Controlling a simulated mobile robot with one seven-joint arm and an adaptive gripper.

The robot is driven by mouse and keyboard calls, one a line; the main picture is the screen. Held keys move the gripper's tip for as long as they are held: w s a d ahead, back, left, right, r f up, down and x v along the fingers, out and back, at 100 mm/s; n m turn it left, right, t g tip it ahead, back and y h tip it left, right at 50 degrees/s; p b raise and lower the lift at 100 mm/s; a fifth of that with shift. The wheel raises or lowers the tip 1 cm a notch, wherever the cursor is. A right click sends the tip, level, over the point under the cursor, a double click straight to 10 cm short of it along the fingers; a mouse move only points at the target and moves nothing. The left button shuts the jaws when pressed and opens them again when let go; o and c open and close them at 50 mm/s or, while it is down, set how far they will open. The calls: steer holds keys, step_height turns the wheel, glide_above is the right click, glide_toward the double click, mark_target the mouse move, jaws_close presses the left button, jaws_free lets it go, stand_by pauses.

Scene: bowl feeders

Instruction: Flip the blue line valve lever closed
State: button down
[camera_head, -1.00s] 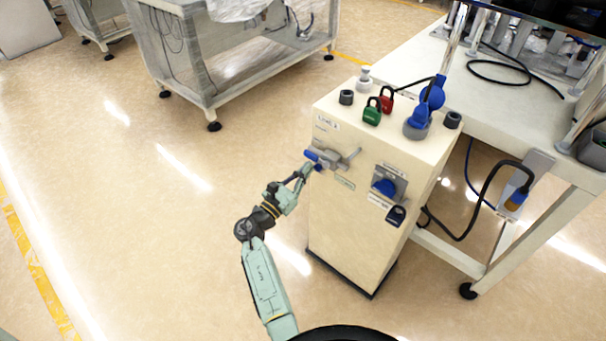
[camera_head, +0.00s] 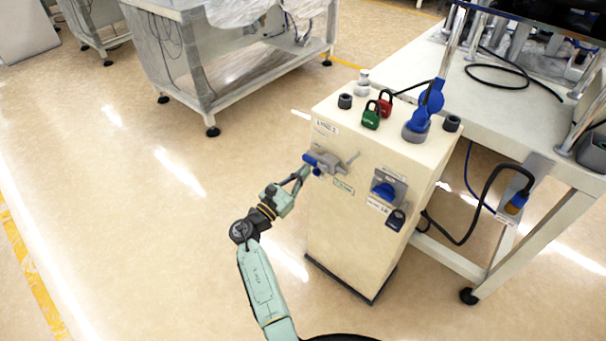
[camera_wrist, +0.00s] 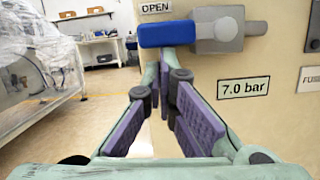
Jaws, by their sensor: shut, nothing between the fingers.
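The blue line valve lever (camera_head: 309,159) is on the front of the cream cabinet, at the left end of the grey valve body (camera_head: 328,162). In the wrist view the blue lever (camera_wrist: 167,34) lies horizontal, just below an OPEN label (camera_wrist: 155,7), with the grey valve body (camera_wrist: 228,32) to its right. My gripper (camera_head: 305,172) is shut and empty.
The cream cabinet (camera_head: 340,225) also carries a blue rotary switch (camera_head: 384,190), a dark padlock (camera_head: 396,219), and green (camera_head: 371,117) and red (camera_head: 384,104) padlocks on top. A white workbench (camera_head: 500,115) stands to the right. The floor left of the cabinet is clear.

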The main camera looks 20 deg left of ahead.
steer(key=shift+a+r+m, duration=0.15)
steer(key=shift+m, duration=0.25)
step_height(320, 180, up, 10)
steer(key=d+m+g+h+b, duration=0.1)
steer(key=m+g+b, duration=0.1)
steer(key=m, duration=0.7)
steer(key=d+m+g+h+b, duration=0.1)
steer(key=m+b, duration=0.3)
steer(key=m, duration=0.6)
steer(key=shift+s+f+g+h, duration=0.25)
steer(key=shift+s+g+h, duration=0.1)
steer(key=shift+g, duration=0.35)
steer(key=shift+d, duration=0.1)
